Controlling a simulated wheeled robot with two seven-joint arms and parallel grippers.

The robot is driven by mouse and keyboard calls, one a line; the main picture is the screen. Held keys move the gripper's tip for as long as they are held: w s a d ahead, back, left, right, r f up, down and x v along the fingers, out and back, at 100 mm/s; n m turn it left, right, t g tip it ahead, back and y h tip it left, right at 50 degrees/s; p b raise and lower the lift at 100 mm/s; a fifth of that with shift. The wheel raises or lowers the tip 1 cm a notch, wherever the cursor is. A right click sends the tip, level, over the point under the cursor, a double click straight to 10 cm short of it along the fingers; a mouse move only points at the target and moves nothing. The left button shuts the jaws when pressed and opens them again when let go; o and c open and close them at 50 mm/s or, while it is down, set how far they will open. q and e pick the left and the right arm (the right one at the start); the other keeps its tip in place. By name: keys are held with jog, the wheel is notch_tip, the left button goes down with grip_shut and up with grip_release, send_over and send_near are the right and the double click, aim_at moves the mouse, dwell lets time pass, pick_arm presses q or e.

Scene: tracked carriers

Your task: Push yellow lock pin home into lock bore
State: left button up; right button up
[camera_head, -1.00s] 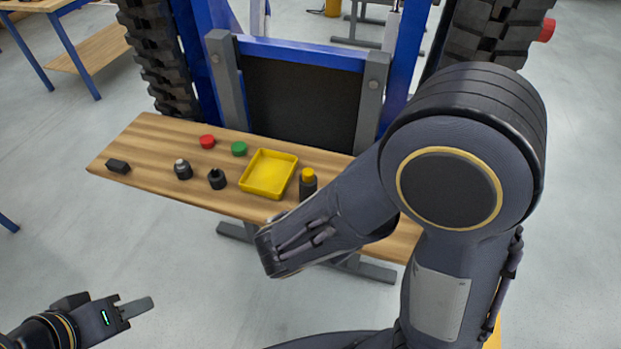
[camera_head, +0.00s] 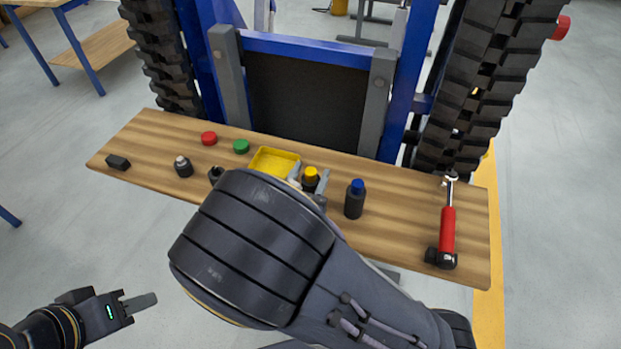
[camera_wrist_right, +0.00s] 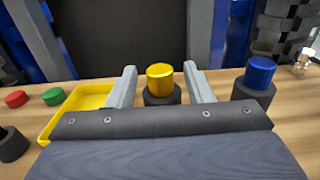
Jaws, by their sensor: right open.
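The yellow lock pin (camera_head: 311,173) stands upright in a dark cylindrical holder on the wooden bench; the wrist view shows its yellow top (camera_wrist_right: 160,78) above the holder's rim (camera_wrist_right: 161,99). My right gripper (camera_head: 309,180) is open, with one finger on each side of the pin. In the right wrist view the fingers of the right gripper (camera_wrist_right: 160,85) stand apart from the pin, with gaps on both sides. My left gripper (camera_head: 139,304) is at the lower left, away from the bench; its jaw opening cannot be made out. I cannot identify the lock bore.
A yellow tray (camera_head: 274,161) is just left of the pin. A blue-topped pin (camera_head: 354,199) in a dark holder stands to the right. A red-handled tool (camera_head: 447,231) lies at the bench's right end. Red (camera_head: 209,138) and green (camera_head: 241,146) caps sit at the back left.

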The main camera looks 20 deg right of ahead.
jog(key=shift+w+d, duration=0.25)
jog(key=shift+w, duration=0.05)
jog(key=shift+c, duration=0.4)
grip_shut()
jog(key=shift+r, duration=0.1)
